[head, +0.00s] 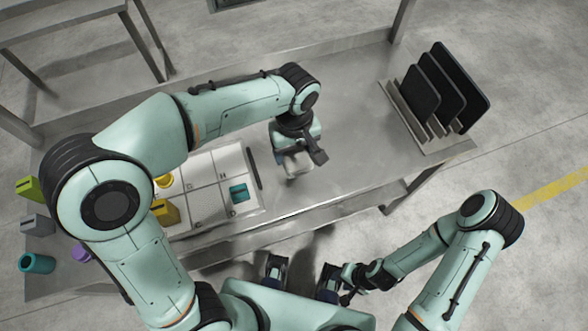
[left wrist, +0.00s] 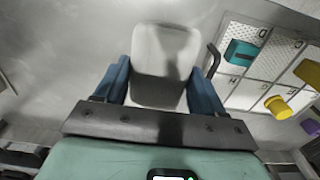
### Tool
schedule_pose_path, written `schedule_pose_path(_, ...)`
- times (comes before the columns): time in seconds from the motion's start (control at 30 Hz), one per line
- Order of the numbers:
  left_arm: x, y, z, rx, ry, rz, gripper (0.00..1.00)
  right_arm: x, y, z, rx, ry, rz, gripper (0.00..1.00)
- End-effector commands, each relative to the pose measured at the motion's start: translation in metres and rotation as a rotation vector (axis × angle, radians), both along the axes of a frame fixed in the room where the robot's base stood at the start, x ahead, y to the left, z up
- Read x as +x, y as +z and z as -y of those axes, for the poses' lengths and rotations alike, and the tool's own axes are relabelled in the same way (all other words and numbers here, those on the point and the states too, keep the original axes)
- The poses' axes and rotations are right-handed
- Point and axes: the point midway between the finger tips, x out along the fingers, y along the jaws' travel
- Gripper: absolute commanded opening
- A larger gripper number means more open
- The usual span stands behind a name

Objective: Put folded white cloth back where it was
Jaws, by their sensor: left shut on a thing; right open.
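The folded white cloth (left wrist: 165,50) is a pale rounded block between the two blue fingers of my left gripper (left wrist: 164,80) in the left wrist view. The fingers are shut on it. In the head view my left gripper (head: 298,152) is over the metal table, just right of the white gridded tray (head: 203,203), and the cloth (head: 297,165) shows below it. I cannot tell whether the cloth touches the table. My right gripper (head: 348,294) is open, low in front of the table and away from the cloth.
The tray holds a teal block (head: 239,193) and yellow pieces (head: 164,212). Green (head: 28,188), grey (head: 38,225), teal (head: 37,263) and purple (head: 81,253) items stand at the table's left end. A rack with dark panels (head: 440,92) stands at the right. The table between is clear.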

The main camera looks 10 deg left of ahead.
Motion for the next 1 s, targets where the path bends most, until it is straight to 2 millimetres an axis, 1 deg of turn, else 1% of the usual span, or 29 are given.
schedule_pose_path(0.03,-0.001,-0.017,0.000,0.003,-0.001,-0.006,0.45,-0.001,-0.004,0.000,0.000,0.000,-0.001,0.43)
schedule_pose_path(0.1,-0.001,-0.032,0.000,0.003,-0.001,-0.004,0.45,-0.002,-0.006,0.000,0.000,0.000,-0.002,0.43)
schedule_pose_path(0.2,-0.001,-0.049,0.000,0.003,-0.001,-0.003,0.45,-0.003,-0.008,0.000,0.000,0.000,-0.003,0.43)
schedule_pose_path(0.37,0.000,-0.061,0.000,0.001,-0.001,-0.001,0.45,-0.003,-0.009,0.000,0.000,0.000,-0.003,0.43)
schedule_pose_path(0.6,0.000,-0.095,0.000,0.002,0.000,-0.003,0.45,-0.005,-0.014,0.000,0.000,0.001,-0.005,0.43)
schedule_pose_path(0.7,0.000,-0.102,0.000,0.001,0.000,-0.001,0.45,-0.005,-0.015,0.000,0.000,0.001,-0.005,0.43)
schedule_pose_path(1.0,0.000,-0.103,0.000,0.000,0.000,0.000,0.45,-0.005,-0.016,0.000,0.000,0.000,-0.006,0.43)
